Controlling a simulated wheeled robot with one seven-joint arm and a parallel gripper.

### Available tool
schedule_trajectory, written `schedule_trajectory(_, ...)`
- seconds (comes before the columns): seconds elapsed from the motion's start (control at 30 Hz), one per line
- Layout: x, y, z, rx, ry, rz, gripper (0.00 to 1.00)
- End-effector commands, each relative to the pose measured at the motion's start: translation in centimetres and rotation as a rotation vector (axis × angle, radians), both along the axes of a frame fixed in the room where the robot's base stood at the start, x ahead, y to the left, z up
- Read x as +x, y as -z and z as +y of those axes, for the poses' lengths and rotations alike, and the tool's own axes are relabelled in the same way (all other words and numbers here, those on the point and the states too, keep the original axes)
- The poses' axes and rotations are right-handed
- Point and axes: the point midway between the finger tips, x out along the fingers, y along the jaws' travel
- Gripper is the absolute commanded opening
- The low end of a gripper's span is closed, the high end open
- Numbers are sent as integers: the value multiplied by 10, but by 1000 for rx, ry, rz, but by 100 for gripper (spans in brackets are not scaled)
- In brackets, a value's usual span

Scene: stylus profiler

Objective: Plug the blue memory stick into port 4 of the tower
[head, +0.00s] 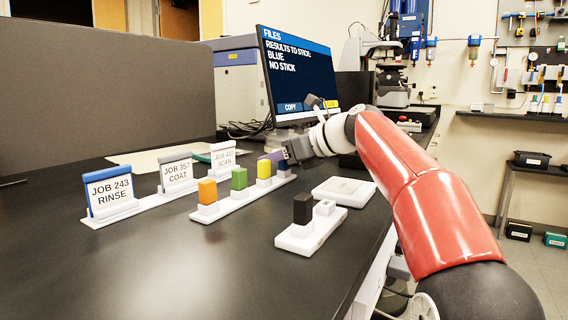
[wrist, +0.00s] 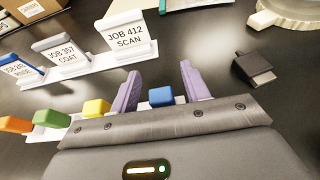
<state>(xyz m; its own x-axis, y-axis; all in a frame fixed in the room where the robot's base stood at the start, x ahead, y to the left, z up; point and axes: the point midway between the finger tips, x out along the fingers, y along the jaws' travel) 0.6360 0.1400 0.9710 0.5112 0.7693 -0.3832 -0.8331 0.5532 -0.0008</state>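The blue memory stick (wrist: 161,97) shows between the two purple fingers of my gripper (wrist: 160,75) in the wrist view. The fingers are open, with a gap on each side of the stick. In the head view my gripper (head: 274,160) is at the far end of the white stick rack (head: 206,216), and the blue stick is hidden there. Orange (head: 207,191), green (head: 239,179) and yellow (head: 264,169) sticks stand in the rack. I cannot make out the tower or its port 4 in either view.
A black block (head: 303,209) stands in a white base near the front. A flat white pad (head: 344,191) lies beyond it. Job cards (head: 109,190) stand left of the rack. A dark plug-like piece (wrist: 255,68) lies on the bench. The monitor (head: 300,75) reads "BLUE NO STICK".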

Motion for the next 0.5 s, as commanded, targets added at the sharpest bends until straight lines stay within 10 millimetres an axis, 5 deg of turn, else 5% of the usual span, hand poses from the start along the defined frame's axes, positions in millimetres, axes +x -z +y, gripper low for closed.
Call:
schedule_trajectory(0.33,0,0,0,0,-1,0,0)
schedule_trajectory(0.5,0,0,0,0,-1,0,0)
